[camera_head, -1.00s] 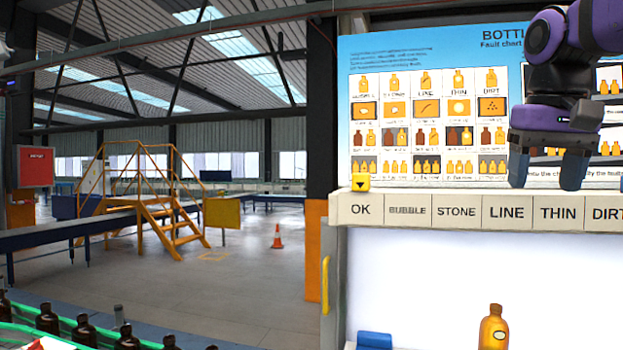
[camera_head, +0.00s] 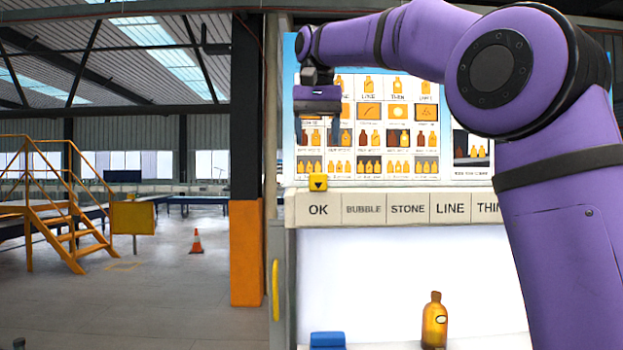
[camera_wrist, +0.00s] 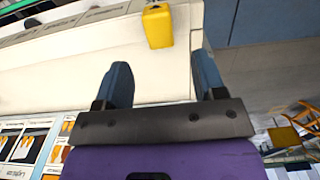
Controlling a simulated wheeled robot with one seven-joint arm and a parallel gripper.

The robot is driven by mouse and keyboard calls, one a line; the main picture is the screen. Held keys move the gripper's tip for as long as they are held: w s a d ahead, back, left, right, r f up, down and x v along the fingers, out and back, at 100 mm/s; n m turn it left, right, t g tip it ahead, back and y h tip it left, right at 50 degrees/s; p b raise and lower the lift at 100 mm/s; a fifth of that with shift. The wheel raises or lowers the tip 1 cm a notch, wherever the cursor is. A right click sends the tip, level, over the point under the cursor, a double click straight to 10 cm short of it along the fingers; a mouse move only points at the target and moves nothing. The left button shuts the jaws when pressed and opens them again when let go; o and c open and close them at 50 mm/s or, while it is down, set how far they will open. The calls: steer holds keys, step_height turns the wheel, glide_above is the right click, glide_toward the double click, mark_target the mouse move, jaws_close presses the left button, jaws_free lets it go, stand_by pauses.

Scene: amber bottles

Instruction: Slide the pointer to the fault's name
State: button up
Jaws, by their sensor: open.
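The yellow pointer (camera_head: 318,182) with a black down-pointing triangle sits above OK at the left end of the label strip (camera_head: 363,209). The strip reads OK, BUBBLE, STONE, LINE and THIN; my arm hides its right part. An amber bottle (camera_head: 434,322) stands upright below the strip, with a small pale oval outline on its body. My gripper (camera_head: 318,140) is above the pointer, in front of the chart. In the wrist view, my gripper (camera_wrist: 160,60) is open and empty. The pointer (camera_wrist: 157,26) shows ahead of the gap between the fingers, apart from them.
The fault chart (camera_head: 372,125) of bottle pictures stands behind the strip, partly covered by my arm. A blue block (camera_head: 327,339) lies at lower left of the white panel (camera_head: 370,270). A yellow handle (camera_head: 276,290) is on the left edge. Open floor lies to the left.

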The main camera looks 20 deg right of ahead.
mark_target(318, 178)
step_height(318, 178, down, 9)
steer(key=shift+r, duration=0.1)
stand_by(0.3)
jaws_close()
steer(key=s+d, duration=0.1)
steer(key=d, duration=0.2)
steer(key=s+d, duration=0.1)
steer(key=d, duration=0.4)
steer(key=shift+s+d, duration=0.35)
steer(key=shift+s, duration=0.05)
